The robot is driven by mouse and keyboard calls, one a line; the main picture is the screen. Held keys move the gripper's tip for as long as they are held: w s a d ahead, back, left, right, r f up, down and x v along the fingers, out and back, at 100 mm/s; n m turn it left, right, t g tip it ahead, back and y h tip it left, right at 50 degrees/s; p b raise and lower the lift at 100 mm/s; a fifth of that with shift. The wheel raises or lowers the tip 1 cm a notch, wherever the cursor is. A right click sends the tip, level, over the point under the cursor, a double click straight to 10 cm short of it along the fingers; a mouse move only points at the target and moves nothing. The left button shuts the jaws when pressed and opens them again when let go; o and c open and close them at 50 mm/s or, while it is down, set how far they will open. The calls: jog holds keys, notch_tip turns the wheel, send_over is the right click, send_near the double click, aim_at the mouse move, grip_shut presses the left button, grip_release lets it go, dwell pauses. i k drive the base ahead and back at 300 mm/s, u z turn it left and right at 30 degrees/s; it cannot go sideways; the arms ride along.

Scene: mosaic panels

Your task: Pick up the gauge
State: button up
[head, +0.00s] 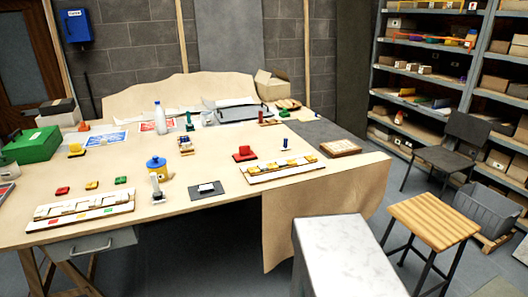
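I cannot tell for sure which small object is the gauge. A small pale upright piece on a dark foot (156,187) stands near the front middle of the wooden table (215,163). A black plate with a pale piece on it (207,188) lies to its right. A red piece on a dark base (245,153) sits behind the right mosaic panel (262,177). A small blue upright piece on a base (285,144) stands to its right. All these rest on the table with nothing holding them. My gripper is not in view.
A left mosaic panel (80,214) lies along the front edge. A bottle (160,118) stands farther back. A pale marbled block (345,258) and a slatted stool (433,222) stand in front at right.

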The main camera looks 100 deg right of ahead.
aim_at(285, 147)
jog(key=u, duration=0.7)
jog(key=k, duration=1.35)
jog(key=z, duration=1.85)
